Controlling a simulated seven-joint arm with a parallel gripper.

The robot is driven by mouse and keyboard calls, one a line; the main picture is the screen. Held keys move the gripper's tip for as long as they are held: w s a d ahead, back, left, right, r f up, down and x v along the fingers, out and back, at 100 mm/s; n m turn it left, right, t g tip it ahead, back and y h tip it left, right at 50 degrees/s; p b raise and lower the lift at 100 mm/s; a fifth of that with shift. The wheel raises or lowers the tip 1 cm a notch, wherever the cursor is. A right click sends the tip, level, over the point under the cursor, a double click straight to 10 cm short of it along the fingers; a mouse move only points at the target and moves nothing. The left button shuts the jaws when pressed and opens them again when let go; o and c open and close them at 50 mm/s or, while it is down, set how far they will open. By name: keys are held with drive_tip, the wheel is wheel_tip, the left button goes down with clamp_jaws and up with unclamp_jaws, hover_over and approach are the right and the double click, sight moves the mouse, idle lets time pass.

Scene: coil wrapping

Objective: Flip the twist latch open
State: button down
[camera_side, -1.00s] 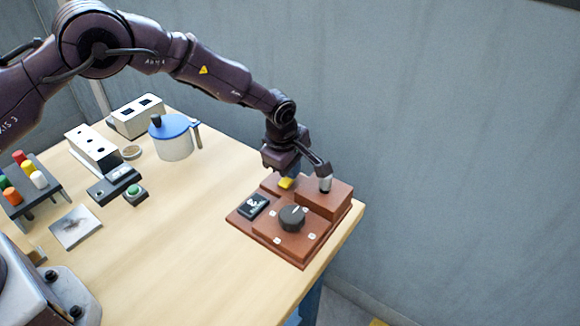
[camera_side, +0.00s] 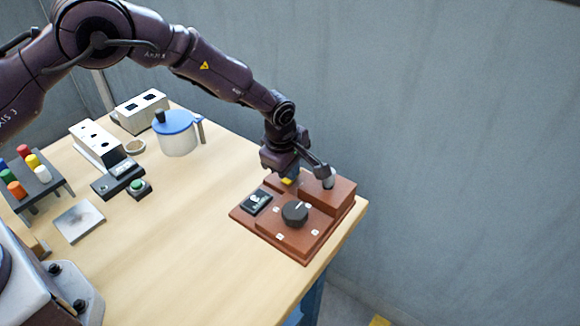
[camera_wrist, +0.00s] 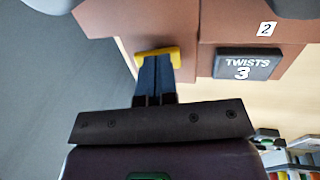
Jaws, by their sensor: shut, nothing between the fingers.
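The brown latch unit (camera_side: 275,235) sits near the table's right edge. A yellow tab (camera_side: 287,181), which looks like the twist latch, is at its back, beside the raised block (camera_side: 340,192). The tab also shows in the wrist view (camera_wrist: 173,50) as a short bar at the edge of the brown body. My gripper (camera_wrist: 157,62) is shut, with its blue fingers together and their tips at the tab. I cannot tell whether they touch it. In the side view my gripper (camera_side: 290,174) is just above the tab and partly hides it.
The unit carries a dark knob (camera_side: 295,213) with small number tags and a black plate (camera_wrist: 247,65) reading "TWISTS 3". A blue-lidded pot (camera_side: 177,140) and other fixtures are at left. The table's middle is clear.

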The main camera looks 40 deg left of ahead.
sight(286, 182)
drive_tip(key=shift+r, duration=0.15)
drive_tip(key=v, duration=1.3)
drive_tip(key=shift+r, duration=0.4)
drive_tip(key=shift+w+d+r, duration=0.1)
drive_tip(key=shift+w+r, duration=0.05)
drive_tip(key=shift+w, duration=0.45)
drive_tip(key=x, duration=1.4)
